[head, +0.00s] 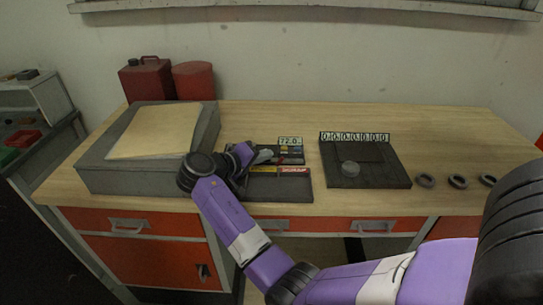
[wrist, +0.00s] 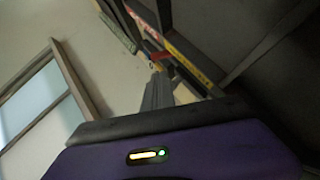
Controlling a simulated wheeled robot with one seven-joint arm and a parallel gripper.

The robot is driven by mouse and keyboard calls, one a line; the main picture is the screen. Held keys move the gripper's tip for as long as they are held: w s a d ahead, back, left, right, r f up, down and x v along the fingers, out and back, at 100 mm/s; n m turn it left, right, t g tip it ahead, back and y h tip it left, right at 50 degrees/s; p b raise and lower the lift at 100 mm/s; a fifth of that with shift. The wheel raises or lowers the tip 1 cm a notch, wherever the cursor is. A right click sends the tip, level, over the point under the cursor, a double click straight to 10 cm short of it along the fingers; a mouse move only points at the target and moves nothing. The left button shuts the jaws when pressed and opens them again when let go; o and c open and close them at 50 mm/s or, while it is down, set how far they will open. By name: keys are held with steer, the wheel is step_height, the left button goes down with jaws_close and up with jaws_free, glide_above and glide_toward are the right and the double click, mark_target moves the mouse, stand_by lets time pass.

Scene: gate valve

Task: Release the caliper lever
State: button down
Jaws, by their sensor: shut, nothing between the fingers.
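My gripper (head: 264,156) is shut and empty, at the left side of a dark device (head: 292,190) on the bench. In the wrist view its grey fingers (wrist: 158,82) are together, close to a small red part (wrist: 160,57). The device has a small display (head: 290,141) reading about 72.0 at its back and a red and yellow strip (head: 294,169) along its front. I cannot tell for certain which part is the caliper lever. My wrist and fingers hide the device's left side. Contact between the fingers and the red part cannot be made out.
A grey box with a sloped pale top (head: 155,133) stands left of my gripper. A dark board (head: 385,168) with a round knob and a row of digits lies to the right. Several dark rings (head: 457,182) lie farther right. Red containers (head: 147,79) stand at the back left.

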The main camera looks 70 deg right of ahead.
mark_target(280, 162)
steer(key=shift+s+d+f, duration=0.25)
steer(key=shift+s+f, duration=0.05)
steer(key=shift+s, duration=0.2)
steer(key=shift+s+d+f, duration=0.2)
steer(key=shift+s+f, duration=0.1)
steer(key=shift+s, duration=0.15)
